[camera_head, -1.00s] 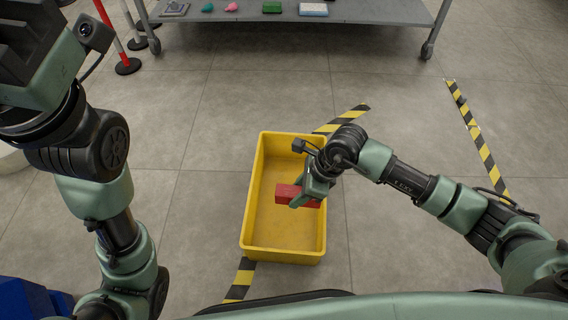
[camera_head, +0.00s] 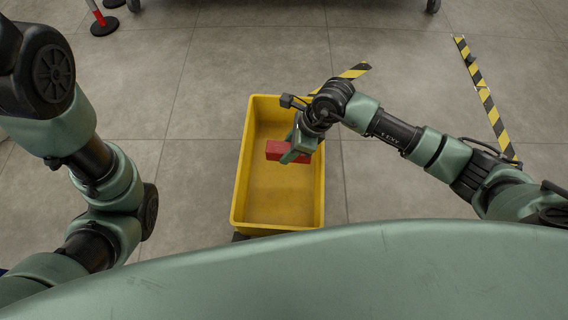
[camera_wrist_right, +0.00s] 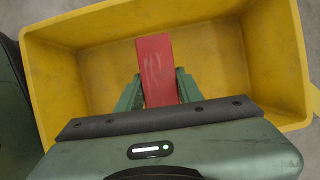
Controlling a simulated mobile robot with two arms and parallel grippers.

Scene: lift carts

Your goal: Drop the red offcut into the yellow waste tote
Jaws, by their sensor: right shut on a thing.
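The yellow waste tote (camera_head: 240,205) stands on the floor in front of me, and it fills much of the right wrist view (camera_wrist_right: 60,85). My right gripper (camera_head: 290,154) is over the tote, shut on the red offcut (camera_head: 275,149). In the right wrist view the red offcut (camera_wrist_right: 157,68) sits between the two green fingers, with the tote's inside beneath it. I cannot tell exactly how high it is above the tote floor. Nothing else shows inside the tote. My left arm is at the left of the head view, but its gripper is out of view.
A red and white post (camera_head: 101,20) stands at the far left. A table's wheeled legs (camera_head: 432,5) show at the top edge.

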